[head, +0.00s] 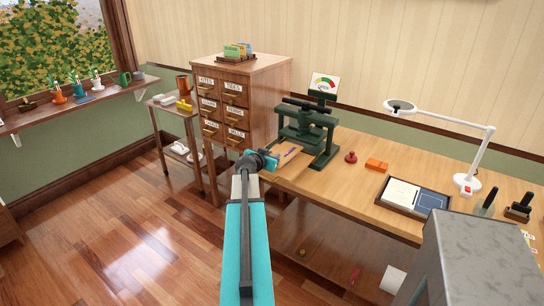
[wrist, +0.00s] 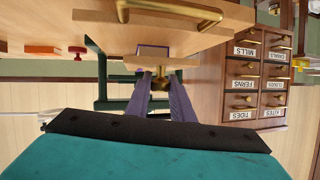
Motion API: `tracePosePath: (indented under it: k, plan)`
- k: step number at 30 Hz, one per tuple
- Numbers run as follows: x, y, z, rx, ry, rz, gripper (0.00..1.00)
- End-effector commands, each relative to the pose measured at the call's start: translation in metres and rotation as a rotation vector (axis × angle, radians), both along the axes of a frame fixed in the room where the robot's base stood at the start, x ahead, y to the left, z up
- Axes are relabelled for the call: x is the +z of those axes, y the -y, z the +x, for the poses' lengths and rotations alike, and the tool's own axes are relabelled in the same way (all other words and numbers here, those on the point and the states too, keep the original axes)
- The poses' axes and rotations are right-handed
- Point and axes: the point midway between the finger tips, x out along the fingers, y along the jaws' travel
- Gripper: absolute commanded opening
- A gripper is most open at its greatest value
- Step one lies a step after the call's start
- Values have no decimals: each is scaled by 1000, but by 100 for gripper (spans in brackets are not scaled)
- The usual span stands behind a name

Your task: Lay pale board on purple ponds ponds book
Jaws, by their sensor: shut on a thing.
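My gripper (head: 270,160) is at the near left side of the green press (head: 303,128), over the front edge of the workbench. In the wrist view, which is upside down, its two fingers (wrist: 160,90) are shut on a small brass-coloured knob (wrist: 160,82). A pale tan board (head: 287,158) shows just beyond the gripper in the head view. A strip of purple (head: 291,152), likely the book, shows beside the board at the press. A purple patch with a pale rim (wrist: 152,51) lies just past the fingertips. Whether board and book touch is unclear.
A card cabinet (head: 222,108) stands left of the press. To the right on the bench are a red stamp (head: 351,157), an orange block (head: 376,165), a tray (head: 388,203) and a white lamp (head: 467,182). A grey block (head: 475,260) fills the lower right. Floor is clear at left.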

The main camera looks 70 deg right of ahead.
Motion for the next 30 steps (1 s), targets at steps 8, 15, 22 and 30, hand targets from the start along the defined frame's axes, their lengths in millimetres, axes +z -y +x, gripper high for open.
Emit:
tracePosePath:
  k: [8,15,22,30]
  plan:
    - [0,0,0,0,0,0,40]
    - [0,0,0,0,0,0,40]
    - [2,-6,0,1,0,0,40]
    - [10,-27,1,1,1,0,40]
